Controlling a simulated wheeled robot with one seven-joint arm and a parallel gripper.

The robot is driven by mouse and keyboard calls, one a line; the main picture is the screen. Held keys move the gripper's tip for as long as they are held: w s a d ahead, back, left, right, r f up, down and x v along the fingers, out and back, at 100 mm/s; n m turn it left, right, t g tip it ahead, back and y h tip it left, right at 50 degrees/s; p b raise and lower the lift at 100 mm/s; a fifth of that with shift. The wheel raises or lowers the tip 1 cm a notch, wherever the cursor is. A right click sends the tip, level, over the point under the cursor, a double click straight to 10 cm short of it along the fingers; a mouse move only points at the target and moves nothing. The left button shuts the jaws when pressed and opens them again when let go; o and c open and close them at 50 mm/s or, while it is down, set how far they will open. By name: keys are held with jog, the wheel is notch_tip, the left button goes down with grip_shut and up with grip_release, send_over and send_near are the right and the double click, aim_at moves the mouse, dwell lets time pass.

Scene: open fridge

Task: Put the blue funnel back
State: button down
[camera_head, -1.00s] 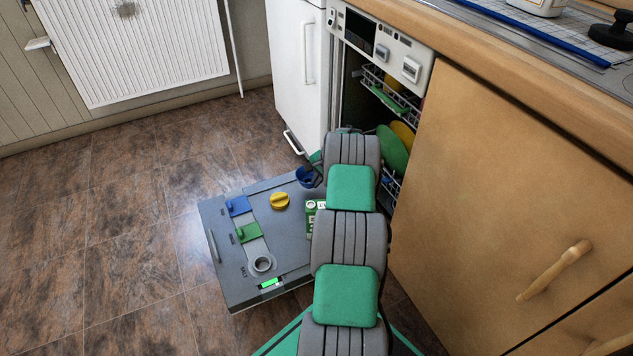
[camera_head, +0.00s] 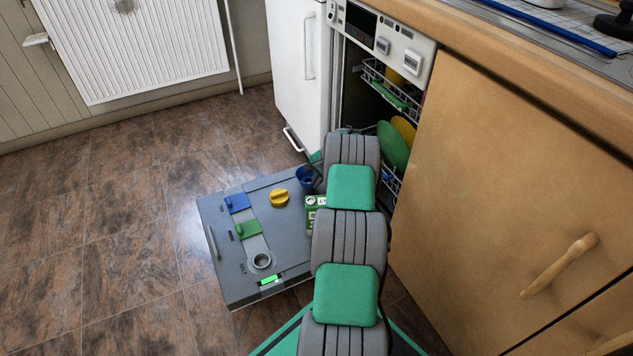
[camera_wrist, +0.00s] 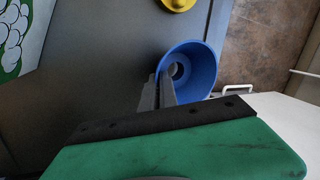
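The blue funnel (camera_head: 308,177) is at the far right part of the open dishwasher door (camera_head: 222,262), beyond the yellow cap (camera_head: 279,198). In the wrist view, the funnel (camera_wrist: 203,65) shows its wide mouth and the small hole inside. My gripper (camera_wrist: 161,82) has its two grey fingers close together at the funnel's left wall, one inside the rim and one outside, so it looks shut on the wall. My arm hides the gripper in the head view. I cannot tell whether the funnel touches the door.
The door holds a blue latch (camera_head: 238,203), a green latch (camera_head: 249,229), a round grey opening (camera_head: 262,260) and a green-and-white box (camera_head: 314,203). A rack with plates (camera_head: 394,146) stands inside the dishwasher. A white cabinet (camera_head: 297,70) is close behind the funnel. The floor at left is clear.

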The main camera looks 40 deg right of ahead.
jog(key=shift+f, duration=0.25)
jog(key=c, duration=1.6)
grip_release()
jog(key=shift+o, duration=0.2)
jog(key=p+v, duration=0.3)
jog(key=v, duration=0.4)
jog(key=shift+r+p, duration=0.3)
jog(key=shift+r, duration=0.05)
jog(key=shift+s, duration=0.15)
